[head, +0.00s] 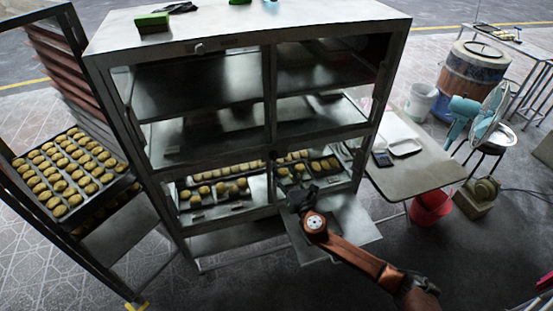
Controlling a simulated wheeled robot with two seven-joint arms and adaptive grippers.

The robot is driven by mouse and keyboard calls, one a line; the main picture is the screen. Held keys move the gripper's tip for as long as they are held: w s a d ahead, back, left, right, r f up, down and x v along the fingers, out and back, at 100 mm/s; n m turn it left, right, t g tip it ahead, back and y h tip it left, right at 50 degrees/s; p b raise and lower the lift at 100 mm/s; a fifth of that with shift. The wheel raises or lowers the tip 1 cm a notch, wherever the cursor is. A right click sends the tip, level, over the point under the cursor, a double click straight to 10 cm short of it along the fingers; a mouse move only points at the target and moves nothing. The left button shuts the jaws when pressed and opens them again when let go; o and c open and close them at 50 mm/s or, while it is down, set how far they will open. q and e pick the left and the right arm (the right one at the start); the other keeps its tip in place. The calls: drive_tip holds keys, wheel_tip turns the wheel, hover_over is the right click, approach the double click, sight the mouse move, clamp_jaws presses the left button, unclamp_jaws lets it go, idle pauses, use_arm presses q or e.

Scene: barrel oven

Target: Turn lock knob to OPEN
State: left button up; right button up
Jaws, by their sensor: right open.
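A metal cabinet (243,29) with several compartments stands in the middle. A small dark piece (273,155) sits on its centre post, above the lower compartments; it may be the lock knob, but it is too small to read any position or marking. My right gripper (301,194) is black, on an orange arm reaching in from the lower right. It is open, at the front of the lower right compartment, below and right of that dark piece and apart from it. Its fingertips are hard to make out against the dark interior. My left gripper is out of view.
A flap (350,236) juts out below the lower right compartment, beneath my arm. Pastries fill the lower compartments and a rack tray (70,172) at left. A side table (415,175), red bucket (432,207) and blue fan (482,115) stand at right.

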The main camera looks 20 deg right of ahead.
sight(276, 158)
drive_tip(key=w, duration=0.5)
drive_tip(key=w+a+b, duration=0.1)
drive_tip(key=w, duration=0.2)
drive_tip(key=shift+a+r, duration=0.1)
drive_tip(key=shift+r, duration=0.1)
drive_tip(key=shift+c, duration=0.7)
drive_tip(key=c, duration=1)
